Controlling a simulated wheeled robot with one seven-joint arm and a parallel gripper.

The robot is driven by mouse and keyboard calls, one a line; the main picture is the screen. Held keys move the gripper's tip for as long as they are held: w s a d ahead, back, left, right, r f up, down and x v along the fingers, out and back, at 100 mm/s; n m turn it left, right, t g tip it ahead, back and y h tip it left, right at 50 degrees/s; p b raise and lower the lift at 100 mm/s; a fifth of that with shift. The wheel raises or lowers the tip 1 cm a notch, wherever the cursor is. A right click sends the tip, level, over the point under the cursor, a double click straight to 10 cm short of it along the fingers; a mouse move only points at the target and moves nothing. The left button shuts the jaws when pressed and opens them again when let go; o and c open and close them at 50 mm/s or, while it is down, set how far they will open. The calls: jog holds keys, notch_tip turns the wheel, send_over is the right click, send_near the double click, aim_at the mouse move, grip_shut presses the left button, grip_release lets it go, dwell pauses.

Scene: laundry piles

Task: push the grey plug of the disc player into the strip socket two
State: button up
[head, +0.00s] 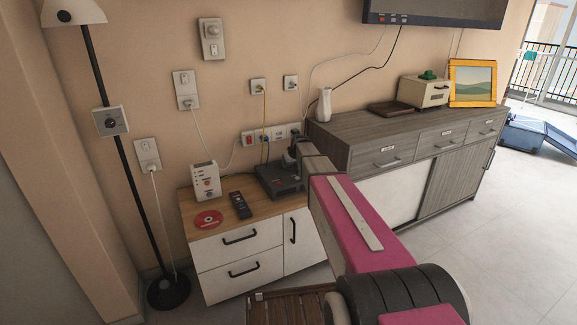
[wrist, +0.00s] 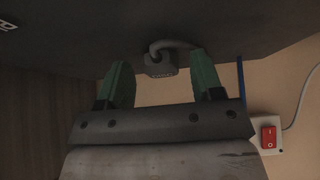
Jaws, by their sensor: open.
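In the wrist view a grey plug (wrist: 160,68) with a short curled grey cable shows against a dark surface. My gripper (wrist: 160,76) is open, its two green fingers on either side of the plug with visible gaps, not closed on it. In the head view my gripper (head: 297,153) is over the right part of the dark disc player (head: 272,180), and the arm hides part of it. The white strip (head: 268,136) is on the wall behind, with a red switch at its left end; that switch also shows in the wrist view (wrist: 268,137). Socket two is not clearly readable.
The player stands on a low wood-topped cabinet (head: 222,213) with a white box (head: 205,181), a remote (head: 240,205) and a red disc (head: 208,219). A blue cable (wrist: 240,78) hangs beside my gripper. A grey sideboard (head: 365,140) stands close on the right.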

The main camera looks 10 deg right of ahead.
grip_shut()
jog(key=shift+r, duration=3.5)
